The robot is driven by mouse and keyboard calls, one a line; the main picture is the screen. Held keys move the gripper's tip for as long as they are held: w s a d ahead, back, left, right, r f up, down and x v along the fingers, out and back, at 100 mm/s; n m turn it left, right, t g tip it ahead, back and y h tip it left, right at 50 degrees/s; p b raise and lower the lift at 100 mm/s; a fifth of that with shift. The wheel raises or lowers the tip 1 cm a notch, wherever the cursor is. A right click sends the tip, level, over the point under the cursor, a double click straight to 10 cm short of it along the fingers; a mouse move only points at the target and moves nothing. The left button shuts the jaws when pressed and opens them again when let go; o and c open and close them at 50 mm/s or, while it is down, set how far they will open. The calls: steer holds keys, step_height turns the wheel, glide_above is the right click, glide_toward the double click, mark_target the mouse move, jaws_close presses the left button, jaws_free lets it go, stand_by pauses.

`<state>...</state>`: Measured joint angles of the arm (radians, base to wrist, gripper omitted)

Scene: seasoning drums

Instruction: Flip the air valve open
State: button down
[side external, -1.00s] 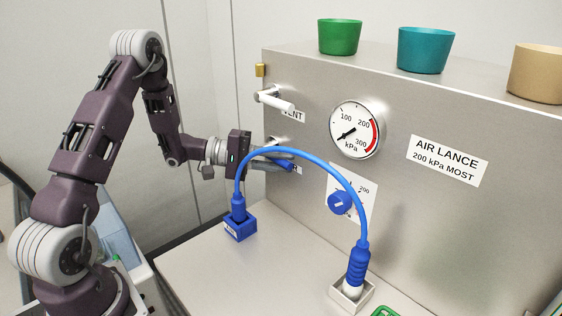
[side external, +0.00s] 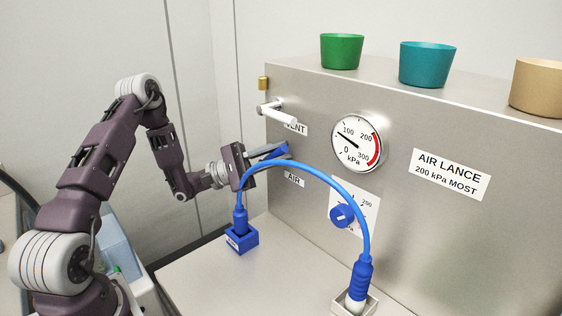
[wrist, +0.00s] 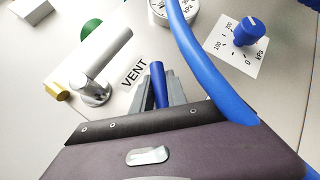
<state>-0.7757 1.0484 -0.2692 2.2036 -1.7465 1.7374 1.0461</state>
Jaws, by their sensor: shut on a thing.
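The air valve's blue lever (side external: 279,150) sticks out of the steel panel above the AIR label (side external: 294,180). My gripper (side external: 266,157) is shut on this lever, which slopes up toward the panel in the side view. In the wrist view the blue lever (wrist: 157,84) shows between my two grey fingers (wrist: 160,95). The valve's body is mostly hidden behind my fingers. The pressure gauge (side external: 357,142) has its needle pointing up and left, a little short of 100.
The white VENT lever (side external: 277,113) sits just above my gripper. A blue hose (side external: 310,170) arches close in front, from a blue block (side external: 241,240) to a pale holder (side external: 355,303). A blue regulator knob (side external: 342,214) is on the right. Cups (side external: 427,64) stand on top.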

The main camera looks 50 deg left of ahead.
mark_target(263, 159)
steer(key=n+t, duration=0.1)
steer(key=n, duration=0.1)
steer(key=a+r+n+t+y, duration=0.1)
steer(key=n+t, duration=0.1)
steer(key=a+n+t, duration=0.1)
steer(key=n, duration=0.1)
steer(key=shift+a+r+t+y, duration=0.15)
steer(key=shift+r+t+y, duration=0.15)
steer(key=shift+r+t, duration=0.1)
steer(key=shift+a+r+n+t+y, duration=0.1)
steer(key=shift+a+n+t+y, duration=0.6)
steer(key=shift+n+y, duration=0.85)
steer(key=shift+a+r+n+t+y, duration=0.15)
steer(key=shift+a+n+t+y, duration=0.2)
steer(key=shift+n+t+y, duration=1.2)
steer(key=shift+a+r+n+t+y, duration=0.1)
steer(key=shift+a+n+t+y, duration=0.35)
steer(key=shift+n+y, duration=1.1)
steer(key=shift+a+n+h, duration=0.1)
steer(key=shift+n+h, duration=0.15)
steer(key=shift+n, duration=0.6)
steer(key=c, duration=1.3)
jaws_free()
steer(key=shift+c, duration=0.2)
steer(key=v, duration=0.7)
